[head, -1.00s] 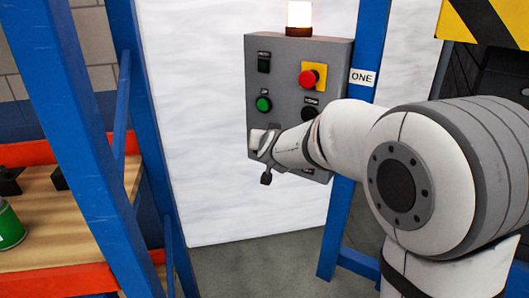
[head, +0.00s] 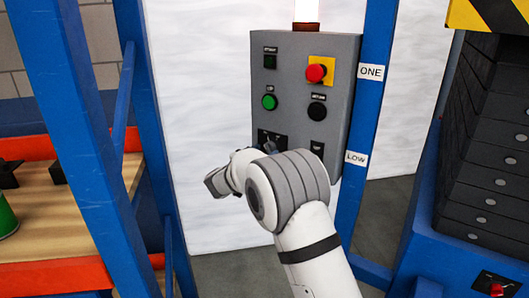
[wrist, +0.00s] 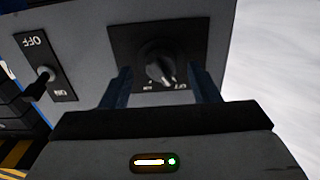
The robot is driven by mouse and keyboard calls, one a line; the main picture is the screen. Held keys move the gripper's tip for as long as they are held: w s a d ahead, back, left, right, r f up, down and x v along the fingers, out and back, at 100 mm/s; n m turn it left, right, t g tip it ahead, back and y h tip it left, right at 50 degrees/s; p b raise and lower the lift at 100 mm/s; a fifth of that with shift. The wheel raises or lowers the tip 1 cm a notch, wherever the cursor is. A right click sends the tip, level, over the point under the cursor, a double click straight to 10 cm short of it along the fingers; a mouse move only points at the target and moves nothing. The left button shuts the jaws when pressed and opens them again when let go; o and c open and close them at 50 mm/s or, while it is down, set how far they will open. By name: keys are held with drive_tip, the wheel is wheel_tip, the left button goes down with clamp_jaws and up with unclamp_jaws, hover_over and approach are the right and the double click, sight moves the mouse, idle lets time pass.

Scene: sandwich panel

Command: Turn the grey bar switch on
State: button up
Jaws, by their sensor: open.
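The grey control panel (head: 340,100) hangs beside a blue post. In the wrist view, a dark rotary switch (wrist: 158,64) with a raised bar and a pale mark sits on a black plate. Its small labels are hard to read. It shows partly behind my arm in the head view (head: 270,144). To its left in the wrist view is a toggle switch (wrist: 44,76) on a plate marked OFF and ON, lettered upside down. I cannot tell its setting. My gripper (wrist: 161,76) is open, its fingers framing the rotary switch; contact cannot be told.
Above on the panel are a green button (head: 268,102), a black button (head: 317,111) and a red mushroom button (head: 316,73) on yellow. A lamp (head: 306,12) stands on top. Blue posts and a wooden shelf (head: 90,205) are at left, a dark stack (head: 488,150) at right.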

drive_tip(key=shift+x, duration=0.9)
drive_tip(key=shift+c, duration=0.3)
